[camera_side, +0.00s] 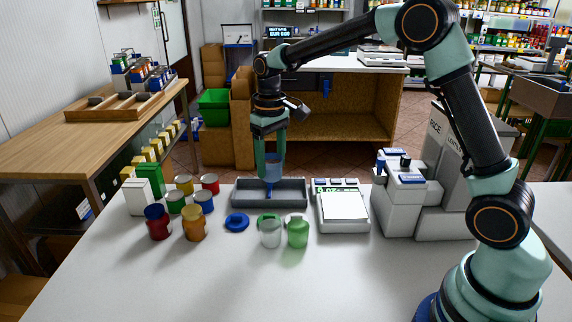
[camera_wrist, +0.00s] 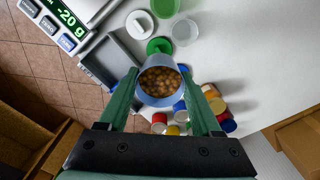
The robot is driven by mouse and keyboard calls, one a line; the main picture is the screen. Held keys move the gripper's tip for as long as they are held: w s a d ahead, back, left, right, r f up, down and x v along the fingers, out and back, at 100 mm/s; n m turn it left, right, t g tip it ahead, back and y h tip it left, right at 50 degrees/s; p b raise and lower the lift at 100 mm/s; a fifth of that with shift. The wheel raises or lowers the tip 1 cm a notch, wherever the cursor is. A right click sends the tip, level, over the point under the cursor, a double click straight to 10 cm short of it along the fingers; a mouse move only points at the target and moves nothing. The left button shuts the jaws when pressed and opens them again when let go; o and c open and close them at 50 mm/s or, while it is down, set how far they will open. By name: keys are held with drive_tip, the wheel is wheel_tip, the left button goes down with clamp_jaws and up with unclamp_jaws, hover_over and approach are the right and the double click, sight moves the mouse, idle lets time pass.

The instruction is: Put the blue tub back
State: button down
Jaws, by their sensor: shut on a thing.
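The blue tub (camera_side: 273,166) is held upright in my gripper (camera_side: 270,160), above the grey tray (camera_side: 255,205) in the side view. In the wrist view the blue tub (camera_wrist: 160,98) sits between the two fingers (camera_wrist: 160,98), open at the top, with brown round pieces inside. The fingers are shut on its sides. A blue lid (camera_side: 237,221) lies flat on the table, in front of the grey tray and to its left. The tub hides part of the tray and table in the wrist view.
A scale (camera_side: 343,208) stands right of the tray; its display (camera_wrist: 62,22) reads -20 g. A clear tub (camera_side: 270,235), a green tub (camera_side: 298,233) and a green lid (camera_side: 266,219) are in front. Several jars (camera_side: 194,223) and cartons (camera_side: 149,180) stand left. The front table is clear.

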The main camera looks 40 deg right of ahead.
drive_tip(key=w+a+f+n, duration=0.2)
drive_tip(key=a+f+n, duration=0.55)
drive_tip(key=a, duration=0.45)
drive_tip(key=shift+n, duration=0.45)
drive_tip(key=shift+s+d+f, duration=0.1)
drive_tip(key=shift+f, duration=3.15)
drive_tip(key=shift+f, duration=0.45)
unclamp_jaws()
wheel_tip(320, 180, up, 8)
